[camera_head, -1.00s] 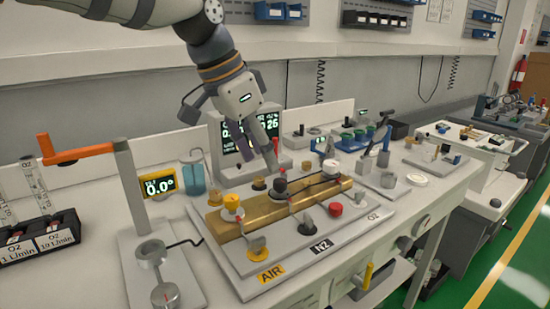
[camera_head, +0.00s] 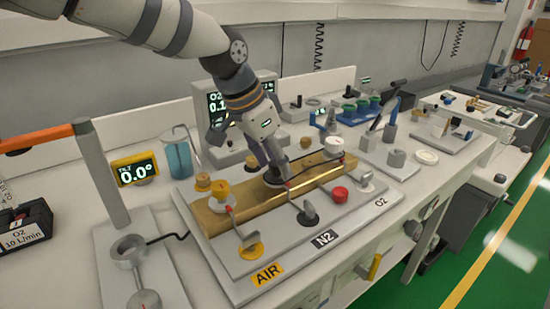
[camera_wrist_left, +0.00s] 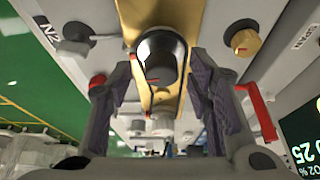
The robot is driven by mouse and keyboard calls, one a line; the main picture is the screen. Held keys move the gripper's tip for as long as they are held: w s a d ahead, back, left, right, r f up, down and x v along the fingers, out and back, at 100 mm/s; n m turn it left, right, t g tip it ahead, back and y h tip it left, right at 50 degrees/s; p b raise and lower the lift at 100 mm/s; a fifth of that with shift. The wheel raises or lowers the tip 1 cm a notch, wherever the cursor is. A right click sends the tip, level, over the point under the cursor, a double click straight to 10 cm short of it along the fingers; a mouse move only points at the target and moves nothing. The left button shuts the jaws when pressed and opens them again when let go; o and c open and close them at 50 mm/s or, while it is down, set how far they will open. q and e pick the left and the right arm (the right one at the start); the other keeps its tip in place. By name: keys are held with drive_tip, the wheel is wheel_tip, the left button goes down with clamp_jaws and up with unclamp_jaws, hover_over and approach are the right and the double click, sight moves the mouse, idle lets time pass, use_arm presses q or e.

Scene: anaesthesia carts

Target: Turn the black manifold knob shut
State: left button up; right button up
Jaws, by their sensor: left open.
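The black manifold knob (camera_wrist_left: 162,55) shows in the left wrist view as a dark round cap on the brass manifold bar (camera_wrist_left: 133,12). It lies between my left gripper's (camera_wrist_left: 160,88) two spread, padded fingers, with space on both sides of it. In the head view my left gripper (camera_head: 272,172) points down over the middle of the brass bar (camera_head: 228,217). The fingers hide most of the black knob there, so I cannot tell how far down they reach around it. My right gripper is not in view.
A yellow knob (camera_head: 221,189) and a white knob (camera_head: 333,146) sit on the bar on either side. A red knob (camera_head: 340,194) stands in front. A monitor (camera_head: 216,105) stands behind, and a yellow angle display (camera_head: 135,170) reads 0.0°.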

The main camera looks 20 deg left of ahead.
use_arm(q)
clamp_jaws()
drive_tip(key=shift+w+a+m+g+h, duration=0.1)
drive_tip(key=shift+m+g+h, duration=0.2)
drive_tip(key=shift+m, duration=0.9)
unclamp_jaws()
drive_tip(key=v, duration=1.2)
